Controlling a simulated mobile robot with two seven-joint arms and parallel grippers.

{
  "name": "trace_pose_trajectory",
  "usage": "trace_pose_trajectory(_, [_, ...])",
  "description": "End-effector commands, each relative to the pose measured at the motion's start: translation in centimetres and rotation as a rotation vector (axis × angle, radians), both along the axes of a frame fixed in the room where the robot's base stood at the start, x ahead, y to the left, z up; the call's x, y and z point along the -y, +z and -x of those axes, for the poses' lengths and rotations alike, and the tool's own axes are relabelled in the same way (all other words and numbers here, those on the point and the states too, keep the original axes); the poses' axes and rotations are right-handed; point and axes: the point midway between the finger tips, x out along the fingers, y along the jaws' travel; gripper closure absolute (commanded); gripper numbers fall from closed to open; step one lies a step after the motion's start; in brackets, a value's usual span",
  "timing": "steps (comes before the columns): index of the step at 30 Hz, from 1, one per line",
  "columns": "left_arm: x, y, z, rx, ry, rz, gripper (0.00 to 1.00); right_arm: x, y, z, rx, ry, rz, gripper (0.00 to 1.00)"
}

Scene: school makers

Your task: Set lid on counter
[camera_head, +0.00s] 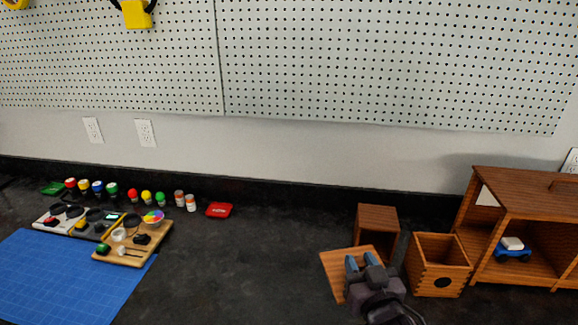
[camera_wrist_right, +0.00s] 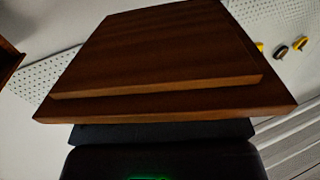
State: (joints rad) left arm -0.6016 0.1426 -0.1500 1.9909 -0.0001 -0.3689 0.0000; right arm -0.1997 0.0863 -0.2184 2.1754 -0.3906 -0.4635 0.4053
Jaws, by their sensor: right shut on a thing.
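The lid is a flat square wooden board (camera_head: 336,276) with a smaller raised panel on one face. My right gripper (camera_head: 365,264) is shut on it near its right side in the head view. The lid is tilted and looks to be over the counter (camera_head: 260,260); how high, I cannot tell. In the right wrist view the lid (camera_wrist_right: 165,60) fills the upper middle, with the gripper's dark body below it. The gripper hides part of the lid in the head view. My left gripper is not in view.
A wooden box (camera_head: 377,218) stands just behind the lid, and an open box with a dark round hole (camera_head: 437,268) stands to its right. A wooden cabinet (camera_head: 545,205) holds a blue toy car (camera_head: 513,250). A blue mat (camera_head: 60,280) lies left. The counter's middle is clear.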

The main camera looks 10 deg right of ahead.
Motion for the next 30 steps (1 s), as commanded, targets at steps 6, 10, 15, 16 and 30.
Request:
trace_pose_trajectory(6, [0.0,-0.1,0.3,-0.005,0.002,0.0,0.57,-0.5,0.6,0.0,0.004,0.026,0.002,0.94])
trace_pose_trajectory(10, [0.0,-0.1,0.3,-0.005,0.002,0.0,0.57,-1.8,1.6,0.2,0.005,0.089,0.004,0.94])
trace_pose_trajectory(15, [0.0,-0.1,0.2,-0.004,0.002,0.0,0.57,-4.4,3.7,0.5,0.005,0.218,0.007,0.94])
trace_pose_trajectory(16, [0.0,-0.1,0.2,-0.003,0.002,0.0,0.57,-5.0,4.2,0.5,0.007,0.245,0.006,0.94])
trace_pose_trajectory(30, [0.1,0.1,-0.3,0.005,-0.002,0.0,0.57,-12.5,10.0,1.6,0.003,0.612,0.004,0.94])
